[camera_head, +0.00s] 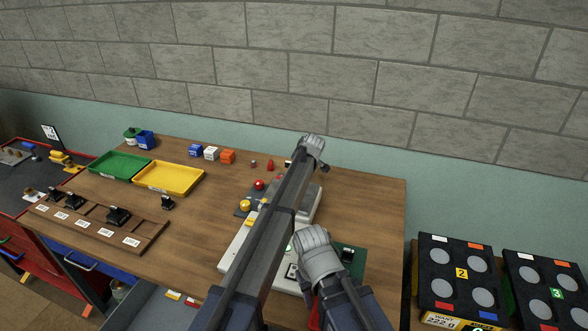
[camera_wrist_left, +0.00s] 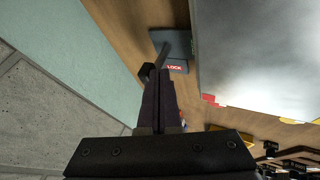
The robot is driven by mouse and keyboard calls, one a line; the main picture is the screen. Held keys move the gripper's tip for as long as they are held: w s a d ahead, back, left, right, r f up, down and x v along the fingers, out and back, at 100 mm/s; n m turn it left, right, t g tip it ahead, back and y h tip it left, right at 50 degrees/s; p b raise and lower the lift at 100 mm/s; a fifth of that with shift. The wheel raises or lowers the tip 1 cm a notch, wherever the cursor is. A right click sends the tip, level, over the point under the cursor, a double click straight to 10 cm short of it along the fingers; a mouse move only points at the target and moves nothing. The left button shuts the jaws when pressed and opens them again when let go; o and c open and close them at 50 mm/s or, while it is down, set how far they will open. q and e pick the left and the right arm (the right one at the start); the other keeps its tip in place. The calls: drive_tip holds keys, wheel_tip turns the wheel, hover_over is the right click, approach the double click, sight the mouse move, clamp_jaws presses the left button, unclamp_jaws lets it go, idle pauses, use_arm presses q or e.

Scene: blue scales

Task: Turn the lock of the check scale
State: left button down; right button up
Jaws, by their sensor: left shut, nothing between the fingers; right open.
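The check scale's lock shows in the left wrist view as a grey plate with a red LOCK label (camera_wrist_left: 174,67) and a dark lever (camera_wrist_left: 158,60) ending in a black knob. My left gripper (camera_wrist_left: 160,78) is shut and empty, its fingertips close beside the knob; I cannot tell whether they touch. The scale's light body (camera_head: 238,247) lies on the table in the head view, largely covered by my left arm. My right gripper (camera_head: 318,255) is open, low over the scale's right side; its fingertips are hard to make out.
Red (camera_head: 259,184) and yellow (camera_head: 245,205) knobs stand left of my arm. Green (camera_head: 120,165) and yellow (camera_head: 169,178) trays, small boxes (camera_head: 211,153) and a wooden rack (camera_head: 100,222) are farther left. Black plates with grey discs (camera_head: 460,275) stand at right. A wall is behind.

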use_arm(q)
drive_tip(key=shift+n, duration=0.3)
drive_tip(key=shift+w+d+n+y, duration=0.1)
drive_tip(key=shift+d+n+y, duration=0.1)
drive_tip(key=shift+n+y, duration=0.25)
use_arm(e)
drive_tip(key=shift+w+d, duration=0.1)
drive_tip(key=shift+d, duration=0.05)
